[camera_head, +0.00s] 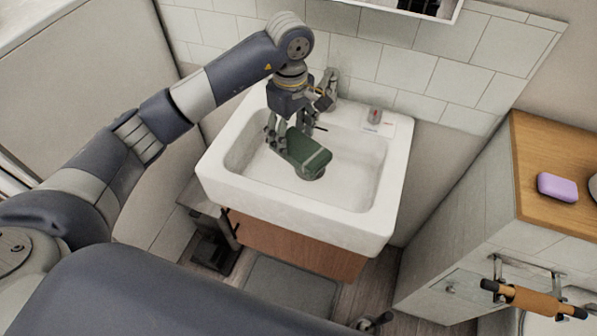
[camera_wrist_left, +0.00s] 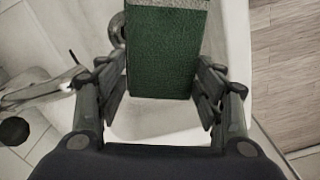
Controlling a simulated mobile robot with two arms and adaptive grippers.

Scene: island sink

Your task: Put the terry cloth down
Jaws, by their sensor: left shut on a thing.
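The terry cloth (camera_head: 308,153) is a dark green folded block with a pale grey band at one end. My left gripper (camera_head: 283,150) is shut on it and holds it over the basin of the white sink (camera_head: 352,221). The cloth also fills the top middle of the left wrist view (camera_wrist_left: 165,55), between the two fingers of the left gripper (camera_wrist_left: 160,88). In the head view the cloth hides part of the basin floor near the drain. I cannot tell whether it touches the basin. My right gripper is not in view.
A metal tap (camera_head: 330,88) stands at the sink's back, close to my left wrist. A small item with a red mark (camera_head: 374,117) sits on the back right rim. A wooden counter (camera_head: 545,140) at the right holds a purple block (camera_head: 557,187). The basin's right side is empty.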

